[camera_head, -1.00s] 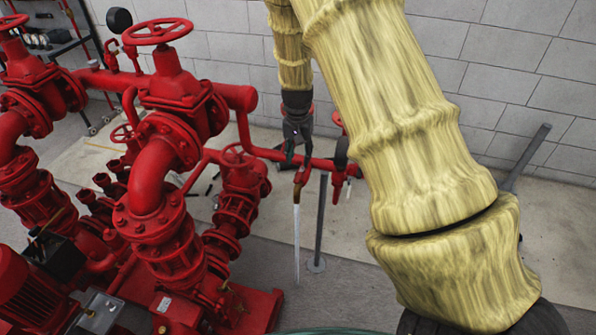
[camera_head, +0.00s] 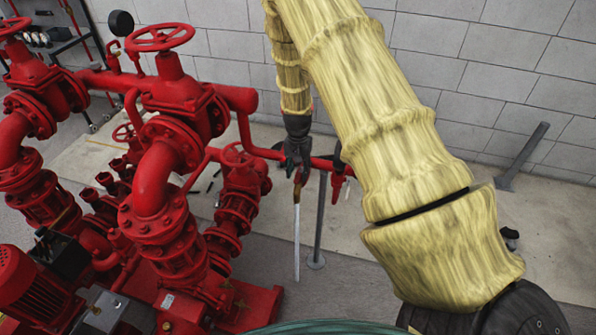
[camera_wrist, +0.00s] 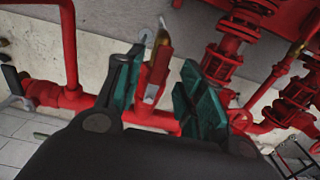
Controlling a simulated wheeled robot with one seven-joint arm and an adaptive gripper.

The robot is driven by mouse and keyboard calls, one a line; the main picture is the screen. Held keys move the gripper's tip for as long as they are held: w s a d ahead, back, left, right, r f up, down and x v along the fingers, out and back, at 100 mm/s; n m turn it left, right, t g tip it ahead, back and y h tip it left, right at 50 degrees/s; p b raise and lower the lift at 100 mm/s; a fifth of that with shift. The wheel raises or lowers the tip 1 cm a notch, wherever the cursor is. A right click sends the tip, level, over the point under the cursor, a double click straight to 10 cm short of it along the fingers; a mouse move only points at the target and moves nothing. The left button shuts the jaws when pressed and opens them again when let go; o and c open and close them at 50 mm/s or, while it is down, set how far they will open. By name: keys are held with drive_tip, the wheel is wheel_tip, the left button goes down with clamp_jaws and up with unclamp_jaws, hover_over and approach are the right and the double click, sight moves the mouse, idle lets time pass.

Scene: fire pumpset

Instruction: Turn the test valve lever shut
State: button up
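The test valve (camera_wrist: 156,68) sits on the red pipe, with a red part and a brass end showing between my fingers in the wrist view. Its brass outlet (camera_head: 297,196) shows just below my gripper in the head view, and a white stream (camera_head: 297,245) runs straight down from it. My gripper (camera_head: 297,170) is at the valve and hides most of it there. In the wrist view my gripper (camera_wrist: 160,70) is open, with one teal-padded finger on each side of the valve. I cannot tell whether either finger touches the lever, which I cannot make out clearly.
A red horizontal pipe (camera_head: 263,152) runs behind my gripper. A grey support post (camera_head: 319,220) stands right of the stream. Large red valves and pumps (camera_head: 165,175) fill the left. A block wall (camera_head: 480,60) is behind.

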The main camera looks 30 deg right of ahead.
drive_tip(key=shift+f, duration=0.7)
clamp_jaws()
